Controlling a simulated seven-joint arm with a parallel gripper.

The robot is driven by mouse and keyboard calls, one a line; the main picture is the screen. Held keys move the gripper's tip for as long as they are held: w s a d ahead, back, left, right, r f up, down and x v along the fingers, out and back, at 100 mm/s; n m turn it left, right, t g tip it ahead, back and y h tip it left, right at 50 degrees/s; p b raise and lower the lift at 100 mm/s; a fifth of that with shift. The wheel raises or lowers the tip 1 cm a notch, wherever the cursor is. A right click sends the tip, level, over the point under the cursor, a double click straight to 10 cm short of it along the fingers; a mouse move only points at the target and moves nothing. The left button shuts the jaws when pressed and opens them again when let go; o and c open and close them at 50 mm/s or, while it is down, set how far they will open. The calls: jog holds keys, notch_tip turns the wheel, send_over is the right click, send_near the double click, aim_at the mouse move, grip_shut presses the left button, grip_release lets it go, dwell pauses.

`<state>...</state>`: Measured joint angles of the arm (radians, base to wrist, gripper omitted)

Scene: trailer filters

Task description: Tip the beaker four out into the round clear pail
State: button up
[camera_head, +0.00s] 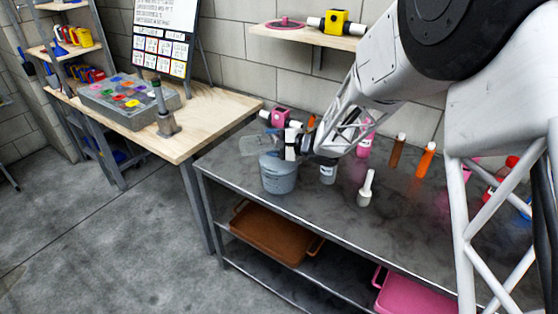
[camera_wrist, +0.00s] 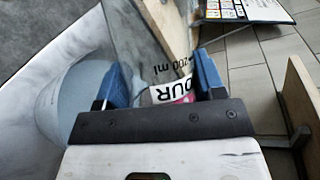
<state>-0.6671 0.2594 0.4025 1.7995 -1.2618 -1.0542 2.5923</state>
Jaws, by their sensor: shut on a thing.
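My gripper (camera_head: 291,146) is shut on beaker four (camera_head: 256,145), a clear vessel. In the wrist view the blue finger pads of my gripper (camera_wrist: 163,85) press on both sides of the beaker (camera_wrist: 172,62), whose label reads "OUR" and "200 ml". The beaker lies tilted well over, its mouth end toward the left. It is above the round clear pail (camera_head: 278,178), which stands at the left end of the metal table. The pail (camera_wrist: 75,105) also shows in the wrist view, left of the beaker. I cannot tell how much is in either vessel.
On the metal table (camera_head: 320,205) are a small labelled jar (camera_head: 328,173), a white pestle-like item (camera_head: 366,188) and an orange tube (camera_head: 426,160). A pink block (camera_head: 281,117) is behind the pail. A wooden bench (camera_head: 205,125) stands to the left.

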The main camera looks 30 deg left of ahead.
aim_at(258, 144)
jog(key=shift+s+a+n+t+h, duration=0.15)
jog(key=shift+s+n+t+h, duration=0.25)
jog(key=shift+n+h, duration=0.3)
jog(key=shift+s+a+r+n+t, duration=0.1)
jog(key=shift+s+r+n+t, duration=0.05)
jog(key=shift+r+n+t, duration=0.4)
jog(key=shift+s+a+f+n+t+h, duration=0.1)
jog(key=shift+s+a+n+t+h, duration=0.1)
jog(key=shift+s+n+h, duration=0.25)
jog(key=shift+s+a+f+n+t+h, duration=0.1)
jog(key=shift+s+a+n+h, duration=0.1)
jog(key=shift+s, duration=0.3)
jog(key=shift+s+a+r+n+t+h+b, duration=0.15)
jog(key=shift+r+n+t+h+b, duration=0.2)
jog(key=shift+r+n+t, duration=0.25)
jog(key=shift+s+f+n+t+h, duration=0.15)
jog(key=shift+f+n+t+h, duration=0.35)
jog(key=shift+n+t, duration=0.35)
jog(key=shift+s+a+r+n+t+h, duration=0.15)
jog(key=shift+s+r+n+t+h, duration=0.15)
jog(key=shift+r+n+t, duration=0.2)
jog(key=shift+s+a+f+n+t, duration=0.15)
jog(key=shift+s+a+n+t, duration=0.15)
jog(key=shift+s, duration=0.25)
jog(key=shift+s+b, duration=0.15)
jog(key=shift+b, duration=0.15)
